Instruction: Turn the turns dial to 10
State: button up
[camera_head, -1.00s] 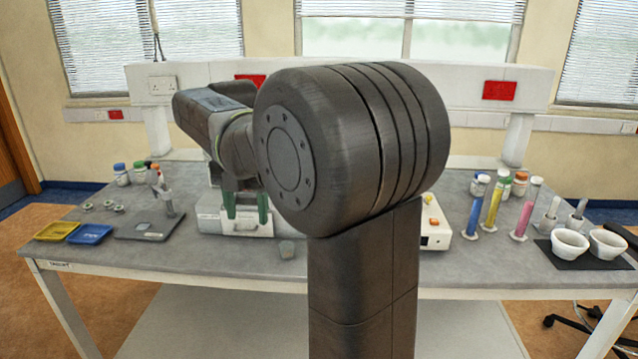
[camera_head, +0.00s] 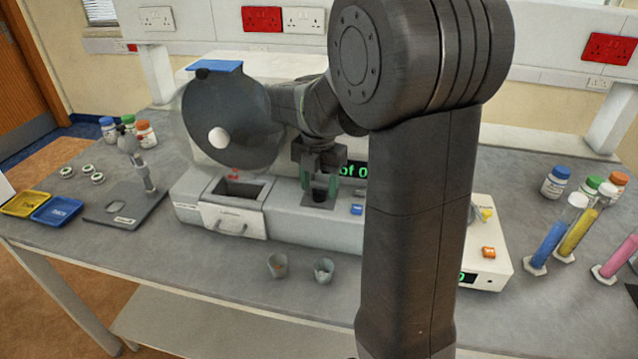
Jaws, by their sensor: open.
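A dark round knob (camera_head: 319,196), which looks like the turns dial, sits on top of the long grey machine (camera_head: 297,228). My gripper (camera_head: 319,186) points down at it, with its green fingers open on either side. The fingertips are at or just above the knob; I cannot tell whether they touch it. A black display (camera_head: 354,170) behind shows green text ending "of 0", its left part hidden by my gripper. No pointer or scale on the knob is readable.
A blue button (camera_head: 357,209) is right of the knob. Two small cups (camera_head: 278,265) (camera_head: 324,270) stand in front. A white box (camera_head: 488,262) and filled cylinders (camera_head: 556,235) are to the right.

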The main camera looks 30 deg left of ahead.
jog(key=shift+s+f, duration=0.1)
jog(key=shift+s, duration=0.05)
jog(key=c, duration=1)
